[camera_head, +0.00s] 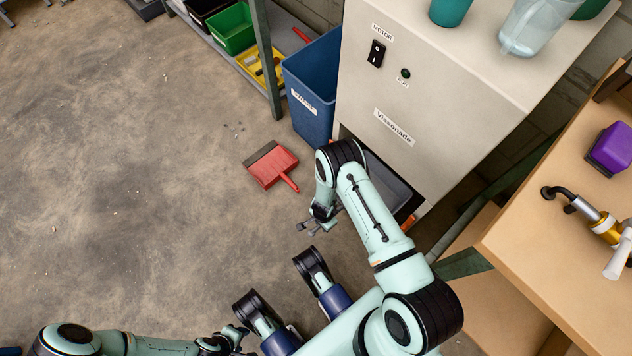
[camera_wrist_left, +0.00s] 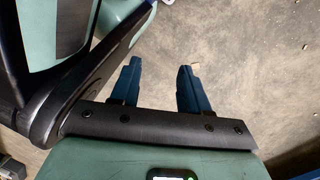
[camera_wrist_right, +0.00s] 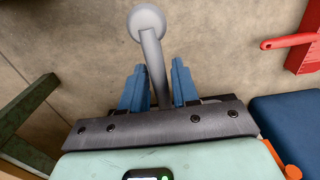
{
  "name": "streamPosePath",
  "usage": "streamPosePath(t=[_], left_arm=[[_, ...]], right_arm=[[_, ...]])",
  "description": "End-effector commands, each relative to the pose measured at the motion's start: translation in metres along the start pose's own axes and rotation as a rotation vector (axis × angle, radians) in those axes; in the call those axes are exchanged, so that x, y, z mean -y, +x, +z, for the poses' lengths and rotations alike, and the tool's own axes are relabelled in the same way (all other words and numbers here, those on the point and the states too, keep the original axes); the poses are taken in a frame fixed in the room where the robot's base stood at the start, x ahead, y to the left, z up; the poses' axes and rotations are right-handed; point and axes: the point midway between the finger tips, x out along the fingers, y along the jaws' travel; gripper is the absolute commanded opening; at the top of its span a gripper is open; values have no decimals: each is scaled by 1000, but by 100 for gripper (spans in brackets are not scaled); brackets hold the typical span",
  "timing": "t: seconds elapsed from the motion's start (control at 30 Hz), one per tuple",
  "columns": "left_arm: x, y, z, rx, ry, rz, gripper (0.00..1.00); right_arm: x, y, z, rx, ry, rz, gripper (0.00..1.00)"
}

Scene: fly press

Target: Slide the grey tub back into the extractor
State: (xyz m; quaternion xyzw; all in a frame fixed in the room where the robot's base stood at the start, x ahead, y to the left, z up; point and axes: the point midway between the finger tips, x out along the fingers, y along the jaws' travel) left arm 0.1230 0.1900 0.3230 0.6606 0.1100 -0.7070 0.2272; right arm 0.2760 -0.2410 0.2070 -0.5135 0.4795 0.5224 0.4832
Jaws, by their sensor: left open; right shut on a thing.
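The extractor (camera_head: 425,95) is a tall cream cabinet with a MOTOR switch. The grey tub (camera_head: 390,182) shows in the dark opening low on its front; my right arm hides much of it, so I cannot tell how far it sticks out. My right gripper (camera_head: 318,226) is low in front of the opening. In the right wrist view its blue fingers (camera_wrist_right: 160,88) are shut on a grey bar (camera_wrist_right: 152,55) with a round end. Where the bar joins the tub is hidden. My left gripper (camera_head: 242,338) is open and empty over the floor, away from the tub.
A blue bin (camera_head: 312,85) stands just left of the extractor. A red dustpan (camera_head: 270,164) lies on the floor in front of it. A wooden bench (camera_head: 560,235) with a brass-coloured tool (camera_head: 604,226) is at the right. The floor at the left is mostly clear.

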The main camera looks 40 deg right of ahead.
Motion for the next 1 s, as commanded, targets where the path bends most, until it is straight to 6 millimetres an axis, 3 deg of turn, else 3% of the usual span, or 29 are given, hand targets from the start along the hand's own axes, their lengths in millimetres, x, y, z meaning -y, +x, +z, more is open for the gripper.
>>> streamPosePath(t=[0.4,1.0], left_arm=[[19,15,23,86,-27,-38,45],[21,15,26,96,-30,-42,45]], right_arm=[[0,1,-43,2,1,1,0],[0,1,-105,1,0,2,0]])
